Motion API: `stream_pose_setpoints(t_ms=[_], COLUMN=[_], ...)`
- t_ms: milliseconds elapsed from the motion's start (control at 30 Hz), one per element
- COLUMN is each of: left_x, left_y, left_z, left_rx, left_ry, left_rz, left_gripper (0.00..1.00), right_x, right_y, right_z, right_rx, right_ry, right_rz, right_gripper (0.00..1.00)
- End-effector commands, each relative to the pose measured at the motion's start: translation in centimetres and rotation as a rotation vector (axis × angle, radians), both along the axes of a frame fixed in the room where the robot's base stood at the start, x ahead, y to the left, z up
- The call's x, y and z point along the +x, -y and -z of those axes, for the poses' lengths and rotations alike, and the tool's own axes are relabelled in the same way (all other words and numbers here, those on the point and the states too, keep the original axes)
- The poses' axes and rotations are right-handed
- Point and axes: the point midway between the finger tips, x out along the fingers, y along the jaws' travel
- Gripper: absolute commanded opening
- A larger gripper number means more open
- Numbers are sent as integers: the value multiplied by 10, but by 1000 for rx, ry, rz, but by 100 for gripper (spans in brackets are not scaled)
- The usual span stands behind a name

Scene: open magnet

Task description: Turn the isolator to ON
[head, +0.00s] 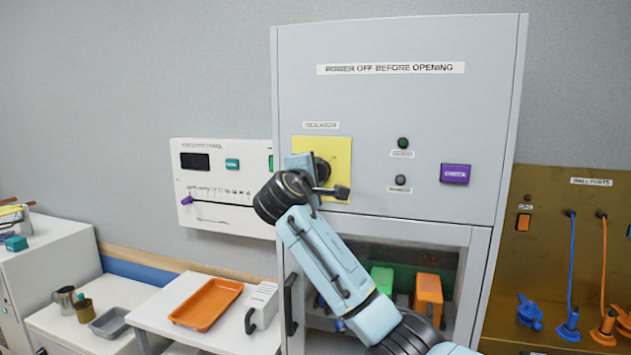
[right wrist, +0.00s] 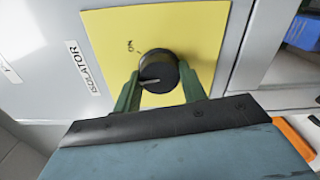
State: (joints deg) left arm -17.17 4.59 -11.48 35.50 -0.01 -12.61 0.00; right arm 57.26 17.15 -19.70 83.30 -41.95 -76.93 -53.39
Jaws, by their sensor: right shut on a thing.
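The isolator is a round black knob (right wrist: 158,70) on a yellow plate (head: 338,150) on the grey cabinet front. In the right wrist view the plate (right wrist: 200,25) carries a small ON mark (right wrist: 130,46) up and left of the knob. A pale line on the knob points left, below the ON mark. My right gripper (right wrist: 160,88) is shut on the knob, with one green finger on each side. In the head view my right gripper (head: 312,172) covers much of the plate and knob. My left gripper is not in view.
Beside the plate are a dark green lamp (head: 403,143), a dark lamp (head: 400,180) and a purple button (head: 455,173). Below is a glazed compartment with a green block (head: 382,278) and an orange block (head: 428,292). An orange tray (head: 207,303) lies on the left bench.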

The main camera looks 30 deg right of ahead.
Motion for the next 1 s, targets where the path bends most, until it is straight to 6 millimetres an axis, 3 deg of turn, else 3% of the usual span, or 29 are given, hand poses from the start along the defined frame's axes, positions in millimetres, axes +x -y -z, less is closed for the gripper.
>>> stream_pose_setpoints(t_ms=[600,1000], left_x=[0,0], left_y=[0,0], left_z=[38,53], left_rx=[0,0], left_ry=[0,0], left_rz=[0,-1], left_gripper=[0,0], right_x=[0,0], right_y=[-1,-1], right_z=[3,1], right_rx=[384,565], right_ry=[442,655], right_rz=[0,0], right_gripper=[19,19])
